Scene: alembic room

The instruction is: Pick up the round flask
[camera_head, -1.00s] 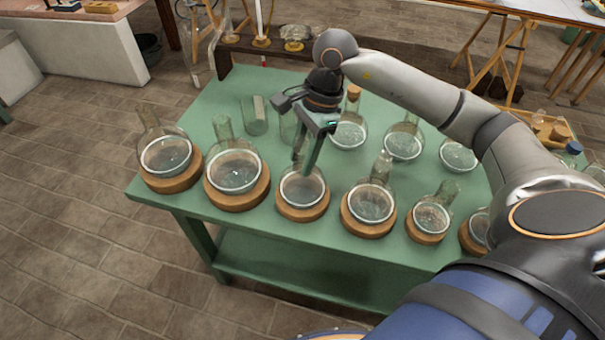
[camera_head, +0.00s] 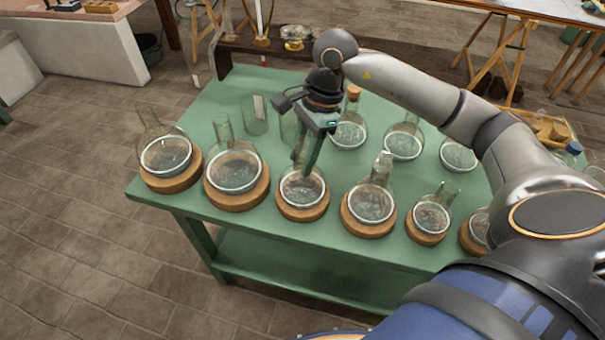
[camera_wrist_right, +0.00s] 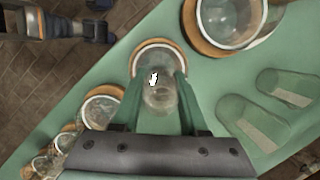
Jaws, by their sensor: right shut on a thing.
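The round flask (camera_head: 303,189) is clear glass and sits on a round wooden stand (camera_head: 303,211) in the front row of the green table. My right gripper (camera_head: 305,168) reaches down from above and is shut on the flask's neck. In the right wrist view the flask (camera_wrist_right: 158,64) lies between the two green fingers (camera_wrist_right: 158,90), its neck pointing toward the gripper body. The flask appears to rest in its stand; I cannot tell whether there is a gap below it.
More round flasks on wooden stands are close on both sides, at the left (camera_head: 234,168) and the right (camera_head: 370,203). Glass beakers (camera_head: 254,115) and a corked flask (camera_head: 348,133) stand behind. The green table's (camera_head: 215,95) back left is clear.

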